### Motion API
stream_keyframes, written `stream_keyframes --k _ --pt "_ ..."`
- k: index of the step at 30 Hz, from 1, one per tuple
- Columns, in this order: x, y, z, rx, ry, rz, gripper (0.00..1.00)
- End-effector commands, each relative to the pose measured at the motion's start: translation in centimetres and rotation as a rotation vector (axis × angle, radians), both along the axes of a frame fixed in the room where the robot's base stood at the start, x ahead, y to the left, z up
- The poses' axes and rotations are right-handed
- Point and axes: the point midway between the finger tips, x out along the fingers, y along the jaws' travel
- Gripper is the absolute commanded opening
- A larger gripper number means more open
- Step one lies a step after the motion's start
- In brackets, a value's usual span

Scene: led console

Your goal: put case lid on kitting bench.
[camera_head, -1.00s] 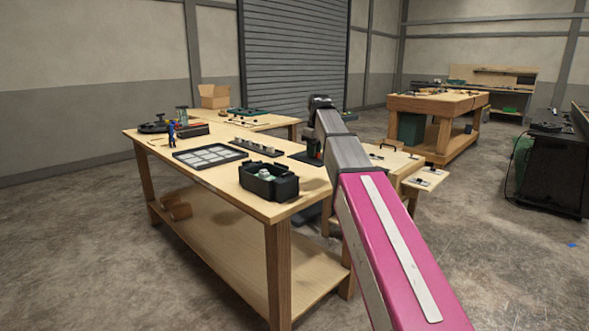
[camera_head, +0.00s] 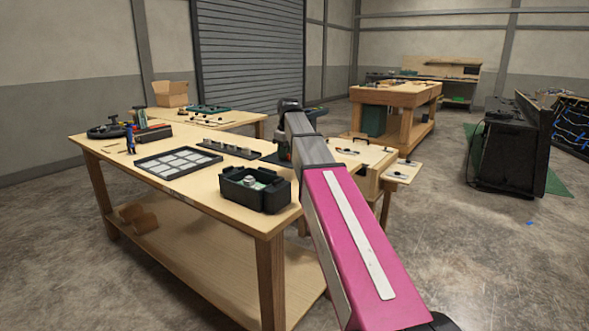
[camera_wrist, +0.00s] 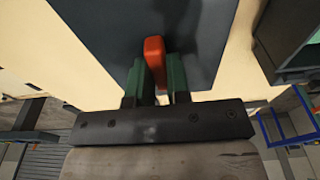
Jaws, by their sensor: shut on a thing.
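The case lid (camera_wrist: 185,30) is a flat dark blue-grey panel with a red upright grip (camera_wrist: 154,58) in the wrist view. My gripper (camera_wrist: 155,75) has its green fingers closed on both sides of this red grip. In the head view my gripper (camera_head: 284,150) is partly hidden by my arm, at the right end of the near wooden bench (camera_head: 205,195). A dark sliver of the lid (camera_head: 270,158) shows beside it, low over the bench top. I cannot tell whether the lid touches the wood. I cannot tell which bench is the kitting bench.
A black open case (camera_head: 262,197) stands at the bench's near right corner. A grid tray (camera_head: 150,165) and a dark strip rack (camera_head: 230,148) lie left of the lid. Another workbench (camera_head: 395,93) stands behind, and a black console (camera_head: 505,150) stands right. Concrete floor is open between.

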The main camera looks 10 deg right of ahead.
Motion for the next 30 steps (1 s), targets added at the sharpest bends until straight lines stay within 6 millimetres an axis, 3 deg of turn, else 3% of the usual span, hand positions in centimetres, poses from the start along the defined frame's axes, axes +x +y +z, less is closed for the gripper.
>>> stream_keyframes --k 3,9,14,22,30 --pt "0.6 -2.3 -1.4 0.0 0.0 -0.003 0.0" --pt "1.0 -4.5 -2.7 0.0 0.0 -0.001 0.0" --pt "1.1 -4.8 -3.3 0.0 0.0 0.001 0.0" --pt "1.0 -4.7 -6.7 0.001 0.001 0.001 0.0" --pt "1.1 -4.7 -6.9 0.0 -0.001 0.001 0.0"
